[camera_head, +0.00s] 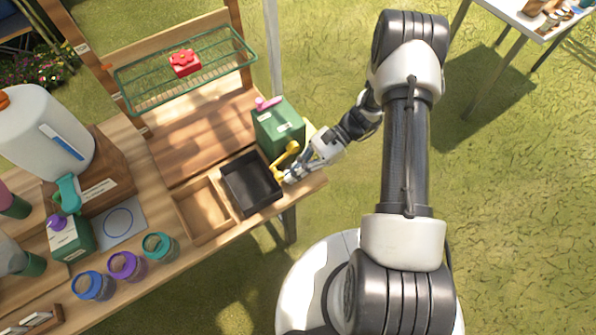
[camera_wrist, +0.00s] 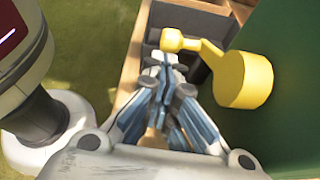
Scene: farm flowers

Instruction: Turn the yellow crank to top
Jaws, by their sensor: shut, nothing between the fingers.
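The yellow crank (camera_head: 285,160) is on the side of a green box (camera_head: 277,128) near the right end of the wooden bench. In the wrist view the crank (camera_wrist: 242,78) has a thick round hub against the green wall (camera_wrist: 295,110), and its arm runs left to a small knob (camera_wrist: 172,40). My gripper (camera_head: 288,178) is at the bench's right end, just by the crank. In the wrist view my gripper (camera_wrist: 168,62) is shut with its fingertips close below the knob. I cannot tell whether they touch it.
A black tray (camera_head: 249,203) and a wooden compartment (camera_head: 190,222) lie left of the crank. A green wire shelf (camera_head: 150,97) holds a red object (camera_head: 184,63). Jars (camera_head: 160,246) and a white jug (camera_head: 30,125) stand further left. Grass is open to the right.

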